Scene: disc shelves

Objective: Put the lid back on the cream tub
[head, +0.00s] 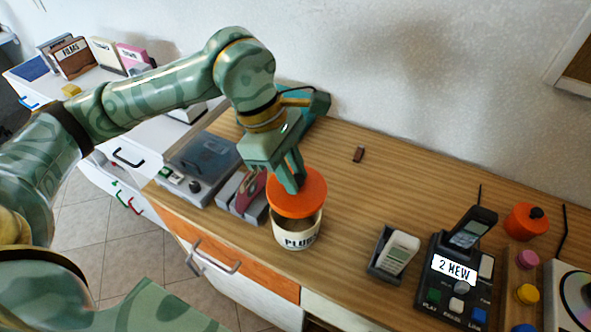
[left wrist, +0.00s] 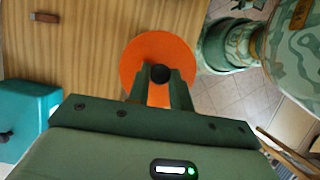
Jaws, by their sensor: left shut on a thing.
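The cream tub (head: 297,238) stands upright on the wooden counter, with dark lettering on its front. Part of its dark open mouth shows below the orange lid (head: 312,193). My left gripper (head: 291,185) points down and is shut on the lid's black knob (left wrist: 160,73). The round lid (left wrist: 137,62) hangs above the tub, covering much of its mouth in the head view and lying a little towards the back. In the left wrist view the lid hides the tub. My right gripper is not in view.
A grey holder with a white handset (head: 400,250) and a dark phone dock (head: 455,272) stand right of the tub. An orange knobbed piece (head: 526,221) is farther right. A grey device (head: 200,167) is left, a teal object (head: 312,102) behind. A small brown block (head: 358,154) lies on open counter.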

